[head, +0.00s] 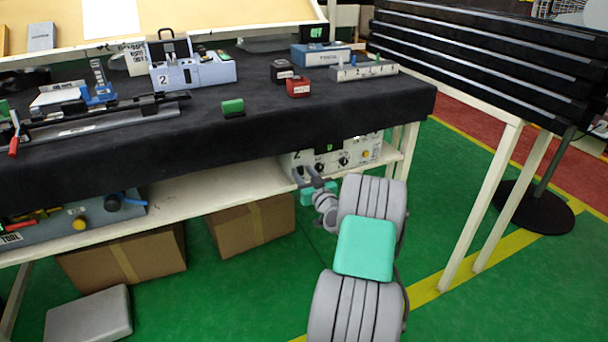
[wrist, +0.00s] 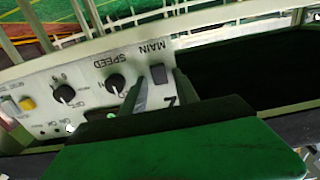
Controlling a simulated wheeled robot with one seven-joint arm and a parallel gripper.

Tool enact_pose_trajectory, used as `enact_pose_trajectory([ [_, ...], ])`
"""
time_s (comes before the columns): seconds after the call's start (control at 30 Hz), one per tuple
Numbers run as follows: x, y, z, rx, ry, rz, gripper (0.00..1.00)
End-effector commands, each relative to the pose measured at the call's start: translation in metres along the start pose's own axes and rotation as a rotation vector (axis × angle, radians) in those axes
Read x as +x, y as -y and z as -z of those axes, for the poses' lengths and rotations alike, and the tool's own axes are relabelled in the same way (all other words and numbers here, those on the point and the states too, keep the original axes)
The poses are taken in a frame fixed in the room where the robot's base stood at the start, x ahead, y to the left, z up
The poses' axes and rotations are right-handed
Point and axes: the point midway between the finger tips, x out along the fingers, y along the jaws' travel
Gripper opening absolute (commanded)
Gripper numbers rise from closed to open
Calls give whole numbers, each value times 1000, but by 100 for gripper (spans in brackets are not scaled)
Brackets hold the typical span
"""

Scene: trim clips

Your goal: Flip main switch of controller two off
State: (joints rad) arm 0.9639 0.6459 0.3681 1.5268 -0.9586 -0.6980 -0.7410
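Controller two (head: 375,150) is a pale box marked "2" on the shelf under the black-covered table. It also shows upside down in the wrist view (wrist: 85,72). Its main switch (wrist: 158,74) is a dark rocker beside the word MAIN; which way it is tilted is too small to tell. In the head view my gripper hides that area. My gripper (head: 307,176) is at the left end of the controller's front. In the wrist view my gripper (wrist: 160,84) is open and empty, with one finger on each side of the switch; contact cannot be told.
Two black knobs (wrist: 116,83) (wrist: 64,94) and a yellow button (wrist: 28,104) sit along the same panel. The table edge (head: 330,132) hangs above the controller. Cardboard boxes (head: 252,224) stand below the shelf (head: 200,196). Open green floor lies at the right.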

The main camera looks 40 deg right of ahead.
Motion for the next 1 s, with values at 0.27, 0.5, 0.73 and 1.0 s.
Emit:
enact_pose_trajectory([
  [0.27, 0, 0, 0, 0, 0, 0, 12],
  [0.5, 0, 0, 0, 0, 0, 0, 0],
  [0.73, 0, 0, -1, 0, 0, 0, 0],
  [1.0, 0, -1, -14, -1, -75, -1, 0],
])
